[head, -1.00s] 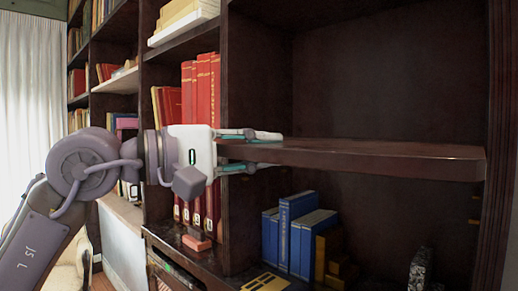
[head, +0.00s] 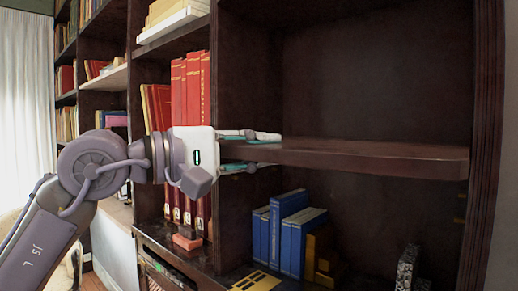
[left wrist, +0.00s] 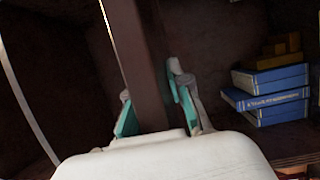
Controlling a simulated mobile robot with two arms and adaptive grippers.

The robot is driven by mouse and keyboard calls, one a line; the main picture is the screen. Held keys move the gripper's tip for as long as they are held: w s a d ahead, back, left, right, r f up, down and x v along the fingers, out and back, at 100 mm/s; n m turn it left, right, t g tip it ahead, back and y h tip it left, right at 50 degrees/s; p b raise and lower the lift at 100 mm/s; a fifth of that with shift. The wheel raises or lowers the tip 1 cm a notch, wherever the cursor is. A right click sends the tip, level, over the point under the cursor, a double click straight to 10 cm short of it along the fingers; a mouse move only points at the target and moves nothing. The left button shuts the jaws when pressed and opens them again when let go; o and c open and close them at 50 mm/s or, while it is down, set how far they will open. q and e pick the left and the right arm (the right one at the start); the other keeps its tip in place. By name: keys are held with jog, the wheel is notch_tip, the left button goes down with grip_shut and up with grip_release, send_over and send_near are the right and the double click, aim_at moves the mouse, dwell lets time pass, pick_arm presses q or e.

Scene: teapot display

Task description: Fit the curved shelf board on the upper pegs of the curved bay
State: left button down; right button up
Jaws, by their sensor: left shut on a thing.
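The curved shelf board (head: 370,157) is dark brown wood and lies roughly level across the opening of the curved bay (head: 375,75). My left gripper (head: 262,151) is shut on the board's left end, one finger above and one below. In the left wrist view the board (left wrist: 145,70) runs away between the two teal-padded fingers of the gripper (left wrist: 160,112). A small brass-coloured peg (head: 461,195) shows on the bay's right side, below the board's right end. The upper pegs are hidden or too dark to tell, so I cannot tell whether the board touches them. My right gripper is not in view.
Blue books (head: 288,232) and yellow blocks (head: 322,258) stand on the bay's lower shelf, with a speckled dark piece (head: 406,268) to the right. Tall red books (head: 190,130) fill the compartment at left. The bay above the board is empty.

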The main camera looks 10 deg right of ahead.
aim_at(293, 141)
pick_arm(q)
jog(key=shift+w+d+r+p, duration=0.1)
jog(key=shift+w+d+p, duration=0.55)
jog(key=shift+d, duration=0.4)
jog(key=shift+w+d+r+p, duration=0.1)
jog(key=shift+w+d+p, duration=0.4)
jog(key=shift+w+d, duration=0.5)
jog(key=shift+w+d+p, duration=0.55)
jog(key=shift+w+d, duration=0.1)
jog(key=shift+d, duration=0.5)
dwell(0.4)
jog(key=shift+w+d+p, duration=0.85)
jog(key=shift+d+p, duration=0.05)
jog(key=shift+d, duration=0.25)
jog(key=shift+w+d+p, duration=0.8)
jog(key=shift+d+p, duration=0.05)
jog(key=shift+d, duration=0.25)
dwell(0.3)
jog(key=c, duration=1)
grip_release()
jog(key=shift+s+f, duration=0.1)
jog(key=shift+f, duration=0.25)
jog(key=v, duration=1.2)
jog(key=shift+a+r, duration=0.1)
jog(key=shift+r, duration=0.05)
